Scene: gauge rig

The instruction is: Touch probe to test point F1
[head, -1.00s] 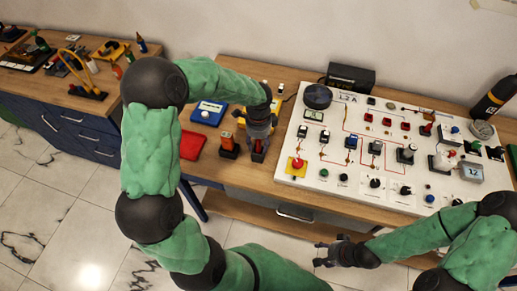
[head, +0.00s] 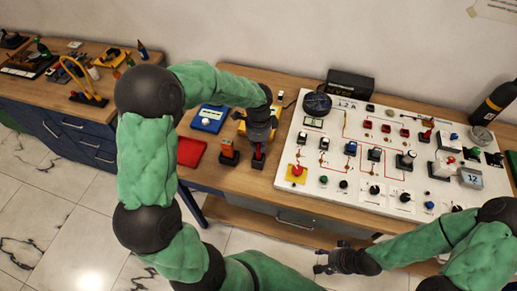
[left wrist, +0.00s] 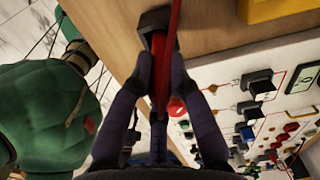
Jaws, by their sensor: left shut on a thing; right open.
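My left gripper (head: 259,138) is shut on a red probe (head: 259,150) above the wooden bench. In the left wrist view the red probe (left wrist: 159,75) lies between the two fingers. A dark holder (head: 258,163) is directly under it; I cannot tell whether the tip is still inside the holder. The white gauge panel (head: 310,178) lies to the right of this gripper. Its labels are too small to read, so I cannot pick out test point F1. My right gripper (head: 322,262) is open and empty in front of the bench, below the panel.
A second holder with an orange top (head: 229,153) stands just left of the probe. A red pad (head: 191,152) and a blue box (head: 209,118) lie further left. A black meter box (head: 349,84) stands behind the panel, and a dark bottle (head: 493,101) stands at the back right.

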